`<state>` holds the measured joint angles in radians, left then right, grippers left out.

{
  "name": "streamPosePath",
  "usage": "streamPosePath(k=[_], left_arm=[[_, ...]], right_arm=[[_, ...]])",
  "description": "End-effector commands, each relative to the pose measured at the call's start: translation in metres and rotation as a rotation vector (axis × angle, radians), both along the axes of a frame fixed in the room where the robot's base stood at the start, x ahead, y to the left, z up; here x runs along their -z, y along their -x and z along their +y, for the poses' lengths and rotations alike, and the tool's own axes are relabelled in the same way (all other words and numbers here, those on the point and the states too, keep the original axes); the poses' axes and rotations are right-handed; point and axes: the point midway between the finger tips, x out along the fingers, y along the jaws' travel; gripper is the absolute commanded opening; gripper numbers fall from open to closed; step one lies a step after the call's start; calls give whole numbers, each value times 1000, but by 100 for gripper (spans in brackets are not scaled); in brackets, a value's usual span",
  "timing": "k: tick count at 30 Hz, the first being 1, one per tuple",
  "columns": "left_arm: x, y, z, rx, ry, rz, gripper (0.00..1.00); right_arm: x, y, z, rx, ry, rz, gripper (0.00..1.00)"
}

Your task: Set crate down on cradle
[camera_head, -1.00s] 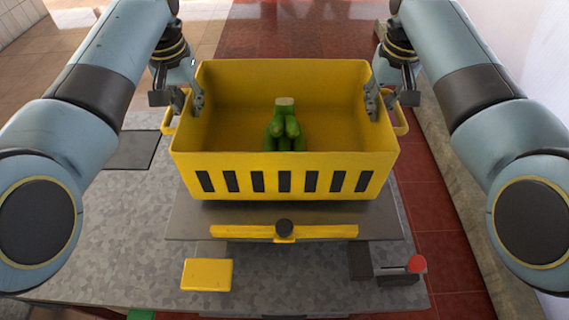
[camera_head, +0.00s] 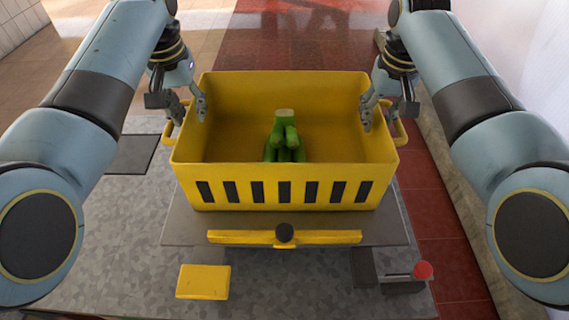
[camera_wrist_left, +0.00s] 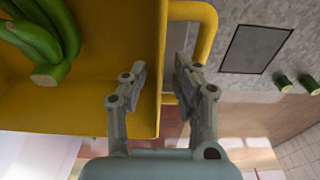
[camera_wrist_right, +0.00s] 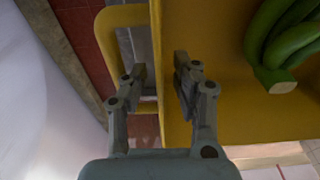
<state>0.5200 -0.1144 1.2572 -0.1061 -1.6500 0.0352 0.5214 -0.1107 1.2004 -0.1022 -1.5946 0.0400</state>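The yellow crate (camera_head: 285,180) stands level over the dark grey plate of the cradle (camera_head: 185,228), and its base appears to rest there; the contact is hidden. A bunch of green bananas (camera_head: 285,145) lies inside. My left gripper (camera_head: 187,108) has its fingers on either side of the left wall, with gaps visible in the left wrist view (camera_wrist_left: 160,75). My right gripper (camera_head: 379,112) straddles the right wall the same way, fingers apart, in the right wrist view (camera_wrist_right: 160,75). Both are at the side handles.
A yellow bar (camera_head: 230,237) with a black knob (camera_head: 284,233) lies in front of the crate. A yellow block (camera_head: 203,281) and a red-knobbed lever (camera_head: 422,271) sit nearer. A dark panel (camera_head: 125,154) lies left. A wall stands at right.

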Motion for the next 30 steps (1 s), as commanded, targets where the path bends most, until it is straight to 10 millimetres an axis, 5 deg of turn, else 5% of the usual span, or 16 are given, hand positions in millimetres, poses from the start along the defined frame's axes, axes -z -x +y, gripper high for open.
streamPosePath(k=[12,20,30], left_arm=[[-87,10,0,0,1,-4,29],[-102,13,0,0,1,0,29],[-102,13,0,0,0,0,29]], right_arm=[[0,0,0,0,0,0,29],[-11,0,0,0,0,-3,29],[-82,9,0,0,0,-4,29]])
